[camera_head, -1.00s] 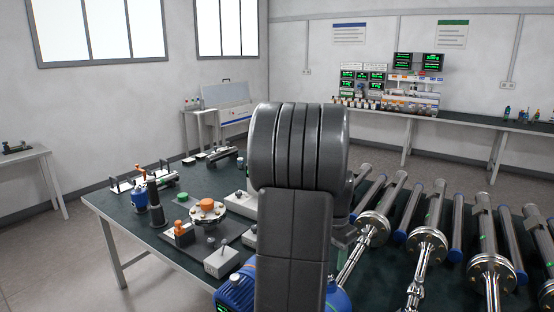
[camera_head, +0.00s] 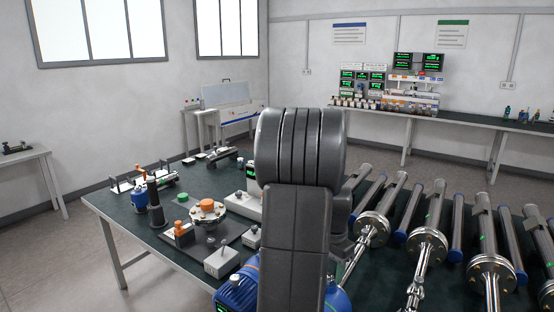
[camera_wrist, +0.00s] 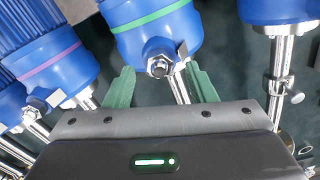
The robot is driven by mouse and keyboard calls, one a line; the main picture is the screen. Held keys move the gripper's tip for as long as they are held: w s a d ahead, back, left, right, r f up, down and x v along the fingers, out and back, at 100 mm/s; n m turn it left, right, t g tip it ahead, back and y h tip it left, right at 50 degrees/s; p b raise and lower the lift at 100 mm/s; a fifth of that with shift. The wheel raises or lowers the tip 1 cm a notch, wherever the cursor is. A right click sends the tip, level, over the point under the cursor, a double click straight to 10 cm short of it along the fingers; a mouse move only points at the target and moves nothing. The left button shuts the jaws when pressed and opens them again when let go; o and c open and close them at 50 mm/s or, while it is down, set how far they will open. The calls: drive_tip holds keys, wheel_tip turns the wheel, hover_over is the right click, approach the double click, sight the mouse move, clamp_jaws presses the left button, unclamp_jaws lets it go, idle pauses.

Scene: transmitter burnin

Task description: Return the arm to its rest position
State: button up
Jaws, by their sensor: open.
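My gripper (camera_wrist: 160,88) shows in the wrist view with its two green fingers spread apart. A blue transmitter housing with a green band (camera_wrist: 158,32) lies beyond and between the fingers, with a metal stem running down from it. I cannot tell whether the fingers touch it. A blue housing with a purple band (camera_wrist: 50,70) is to its left, and another blue housing (camera_wrist: 280,10) is at the upper right. In the head view my arm stands in the middle and hides my gripper. Blue housings (camera_head: 238,290) show at the bottom beside my arm.
A dark green bench (camera_head: 130,222) carries a flanged fitting with an orange cap (camera_head: 207,211) and small boxes at left. Several flanged metal tubes (camera_head: 427,243) lie in a row at right. A back bench (camera_head: 470,122) with displays runs along the wall. The floor at left is clear.

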wheel_tip(320, 180, down, 2)
drive_tip(key=shift+s+f, duration=0.1)
drive_tip(key=shift+r+n, duration=0.25)
drive_tip(key=shift+n, duration=1.05)
drive_tip(key=n, duration=0.7)
drive_tip(key=n+p, duration=0.1)
drive_tip(key=n, duration=0.4)
drive_tip(key=shift+d+n, duration=0.1)
drive_tip(key=shift+n, duration=0.2)
drive_tip(key=n, duration=0.5)
drive_tip(key=shift+n, duration=0.4)
